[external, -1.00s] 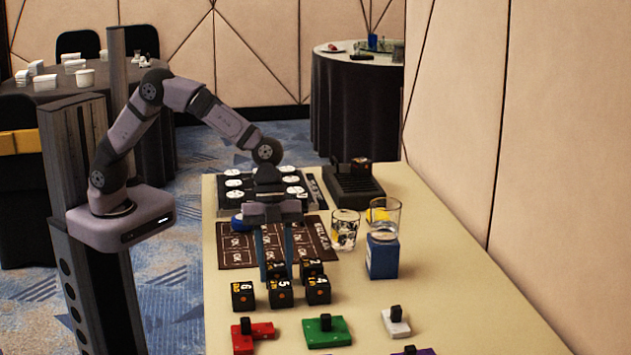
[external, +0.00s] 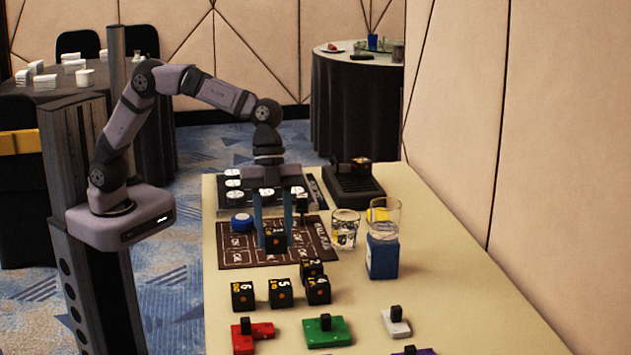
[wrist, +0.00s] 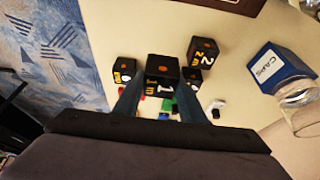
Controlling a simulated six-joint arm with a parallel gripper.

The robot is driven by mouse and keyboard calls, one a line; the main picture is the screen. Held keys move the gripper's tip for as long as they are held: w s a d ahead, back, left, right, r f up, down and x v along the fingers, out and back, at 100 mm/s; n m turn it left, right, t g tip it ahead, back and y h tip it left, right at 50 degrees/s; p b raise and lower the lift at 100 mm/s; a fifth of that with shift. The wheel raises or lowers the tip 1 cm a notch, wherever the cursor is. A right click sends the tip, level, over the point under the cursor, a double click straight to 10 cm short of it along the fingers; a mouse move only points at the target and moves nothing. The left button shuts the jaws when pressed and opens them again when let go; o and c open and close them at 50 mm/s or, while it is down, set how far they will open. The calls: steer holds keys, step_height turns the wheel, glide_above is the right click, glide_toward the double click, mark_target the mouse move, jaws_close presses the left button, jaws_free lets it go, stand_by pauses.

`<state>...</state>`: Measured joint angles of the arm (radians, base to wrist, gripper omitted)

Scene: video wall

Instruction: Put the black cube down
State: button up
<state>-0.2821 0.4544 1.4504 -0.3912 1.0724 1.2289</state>
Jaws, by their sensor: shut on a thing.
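My gripper (external: 273,230) is shut on a black cube (external: 274,238) with an orange dot. In the external view it holds this cube in front of the brown printed mat (external: 240,255), seemingly above the table. In the wrist view the held black cube (wrist: 163,72) sits between my fingertips (wrist: 160,98) and shows the number 1. Several other numbered black cubes (external: 283,294) stand on the table nearer the camera.
A blue box (external: 382,258) stands right of the mat with a glass (external: 385,216) on top. Another glass (external: 345,228) stands beside it. A blue round object (external: 241,221) lies left of my fingers. Red (external: 257,333), green (external: 327,333) and white (external: 396,324) pieces lie in front.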

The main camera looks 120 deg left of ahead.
steer(key=shift+r, duration=0.75)
steer(key=shift+a, duration=0.1)
steer(key=w+a+r+n+y+p, duration=0.2)
steer(key=a+n+p, duration=0.3)
steer(key=a, duration=1)
step_height(320, 180, up, 3)
steer(key=n+y+p, duration=0.4)
steer(key=n+p, duration=0.6)
steer(key=n, duration=0.3)
glide_above(351, 181)
steer(key=s+d, duration=0.1)
steer(key=d, duration=0.1)
steer(key=shift+s+a+f+p, duration=0.1)
steer(key=shift+f+p, duration=0.45)
steer(key=shift+f, duration=1.9)
steer(key=shift+s+a+f+p, duration=0.1)
steer(key=shift+f+p, duration=0.4)
steer(key=shift+f, duration=1.95)
